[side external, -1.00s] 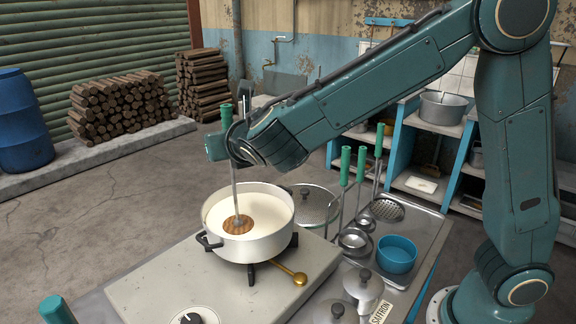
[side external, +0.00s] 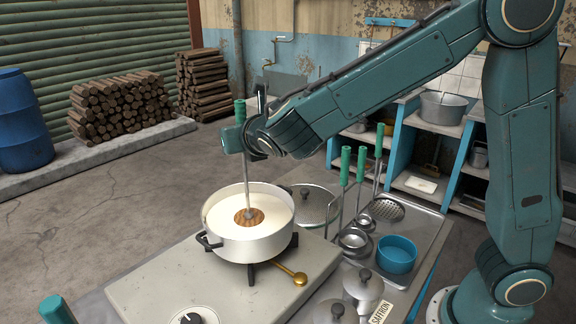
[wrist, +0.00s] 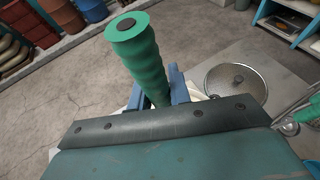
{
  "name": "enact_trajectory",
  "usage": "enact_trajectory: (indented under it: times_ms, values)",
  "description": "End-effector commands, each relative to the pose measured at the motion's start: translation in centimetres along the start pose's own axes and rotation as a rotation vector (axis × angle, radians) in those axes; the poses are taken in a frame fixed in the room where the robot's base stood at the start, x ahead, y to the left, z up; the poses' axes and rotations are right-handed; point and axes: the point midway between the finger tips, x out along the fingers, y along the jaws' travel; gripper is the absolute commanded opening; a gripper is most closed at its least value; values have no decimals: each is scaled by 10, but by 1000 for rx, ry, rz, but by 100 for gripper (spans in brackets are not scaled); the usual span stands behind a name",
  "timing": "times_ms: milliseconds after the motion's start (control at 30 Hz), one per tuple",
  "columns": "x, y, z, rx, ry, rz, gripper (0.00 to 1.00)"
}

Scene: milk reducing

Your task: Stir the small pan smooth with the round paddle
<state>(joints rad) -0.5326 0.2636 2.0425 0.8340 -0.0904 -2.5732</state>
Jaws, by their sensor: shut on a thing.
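The small pan (side external: 243,243) is white with dark handles and sits on a burner of the counter-top stove. It holds a pale, creamy liquid (side external: 225,214). The round paddle has a brown wooden disc (side external: 249,217) at the liquid's surface, a thin metal shaft (side external: 247,180) and a green handle (side external: 240,112). My gripper (side external: 246,140) is shut on the green handle above the pan, and the shaft stands nearly upright. In the wrist view the green handle (wrist: 137,55) rises between the blue jaws. The pan is mostly hidden there behind my gripper.
Right of the pan are a glass lid (side external: 312,204), green-handled ladles and a skimmer (side external: 386,209), a blue bowl (side external: 397,254) and lidded tins (side external: 362,285). A stove knob (side external: 190,318) is in front.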

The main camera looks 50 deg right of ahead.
Motion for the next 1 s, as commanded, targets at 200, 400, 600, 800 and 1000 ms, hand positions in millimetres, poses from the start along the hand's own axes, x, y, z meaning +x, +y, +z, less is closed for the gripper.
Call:
enact_trajectory:
  times_ms: [200, 400, 600, 800, 1000]
  values:
    - [0, 0, 1, 1, -2, 1, 0]
    - [-3, 0, 8, 1, -3, 1, 0]
    - [-8, 0, 18, 2, -3, 1, 0]
    - [-12, 0, 28, 2, -2, 1, 0]
    - [-16, 0, 39, 3, -3, 1, 0]
